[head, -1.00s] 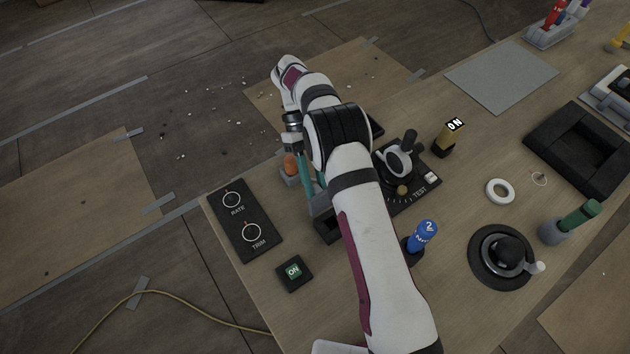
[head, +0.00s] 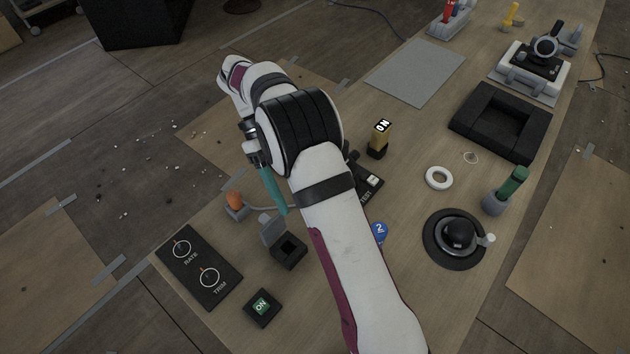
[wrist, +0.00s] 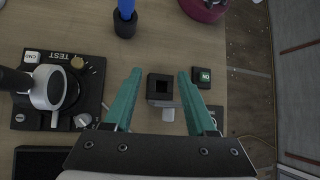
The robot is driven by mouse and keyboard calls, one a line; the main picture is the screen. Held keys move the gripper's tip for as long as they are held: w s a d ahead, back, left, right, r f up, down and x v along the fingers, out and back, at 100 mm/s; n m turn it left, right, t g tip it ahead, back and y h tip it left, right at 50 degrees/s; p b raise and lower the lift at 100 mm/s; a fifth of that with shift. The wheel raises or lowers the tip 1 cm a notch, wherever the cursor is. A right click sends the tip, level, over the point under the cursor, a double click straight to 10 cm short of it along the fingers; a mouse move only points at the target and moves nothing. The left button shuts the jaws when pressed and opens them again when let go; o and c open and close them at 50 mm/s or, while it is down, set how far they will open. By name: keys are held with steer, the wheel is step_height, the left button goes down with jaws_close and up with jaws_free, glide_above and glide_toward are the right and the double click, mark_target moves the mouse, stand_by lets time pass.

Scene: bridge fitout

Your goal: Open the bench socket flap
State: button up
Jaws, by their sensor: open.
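The bench socket (head: 289,253) is a small black box with a dark square opening, near the left front of the bench. Its grey flap (head: 273,229) stands raised at the back edge, leaving the opening uncovered. In the wrist view the socket (wrist: 160,82) shows between my fingers, with the pale flap (wrist: 167,113) on the side nearer my gripper. My gripper (wrist: 160,82) is open with two teal fingers apart and nothing between them. In the head view my gripper (head: 281,208) is above and behind the flap; one finger shows clearly.
The RATE/TRIM panel (head: 199,268) and green ON button (head: 262,307) lie beside the socket. An orange knob (head: 235,200) stands behind it. The TEST panel (wrist: 62,85) and blue-handled item (wrist: 125,22) are close by.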

steer(key=d+r, duration=0.3)
steer(key=d, duration=0.2)
steer(key=shift+s, duration=0.2)
steer(key=shift+d, duration=0.1)
steer(key=shift+c, duration=0.2)
